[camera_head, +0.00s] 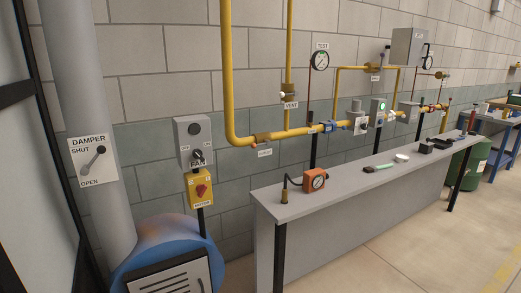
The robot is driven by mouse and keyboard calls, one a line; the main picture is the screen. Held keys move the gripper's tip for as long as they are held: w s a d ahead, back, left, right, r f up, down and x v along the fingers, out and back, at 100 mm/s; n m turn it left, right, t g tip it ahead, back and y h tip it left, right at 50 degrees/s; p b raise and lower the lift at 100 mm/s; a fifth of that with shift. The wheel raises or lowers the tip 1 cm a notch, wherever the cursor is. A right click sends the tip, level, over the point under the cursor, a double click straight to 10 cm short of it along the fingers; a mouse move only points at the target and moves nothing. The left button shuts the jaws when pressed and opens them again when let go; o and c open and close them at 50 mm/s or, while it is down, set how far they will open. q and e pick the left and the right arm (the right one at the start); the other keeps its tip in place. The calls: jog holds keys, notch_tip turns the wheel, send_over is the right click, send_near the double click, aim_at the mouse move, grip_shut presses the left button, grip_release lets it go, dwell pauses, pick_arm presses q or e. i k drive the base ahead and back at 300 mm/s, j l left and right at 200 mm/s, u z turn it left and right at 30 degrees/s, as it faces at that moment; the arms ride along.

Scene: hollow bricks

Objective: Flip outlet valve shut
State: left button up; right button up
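A yellow gas pipe (229,70) comes down the block wall and turns right into a horizontal run. A brass-coloured valve body (262,138) sits on this run just past the bend, with a small white tag (264,152) below it. The tag is too small to read, so I cannot tell which valve is the outlet valve or how its handle stands. A valve on the vertical branch (289,94) has a tag reading VENT (291,105). Blue fittings (328,126) and more valves follow to the right. Neither of my grippers is in view.
A grey bench (360,188) stands below the pipe, with an orange gauge box (314,180) and small tools on it. A blue blower (165,255), switch box (194,142) and damper plate (93,160) are left. Open floor (430,245) lies in front right.

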aim_at(268, 142)
jog(key=i+l, duration=0.25)
jog(key=i, duration=0.3)
jog(key=i+l+z, duration=0.15)
jog(key=i, duration=0.4)
jog(key=i+l, duration=0.25)
jog(key=i, duration=0.3)
jog(key=i+l+z, duration=0.1)
jog(key=i, duration=0.45)
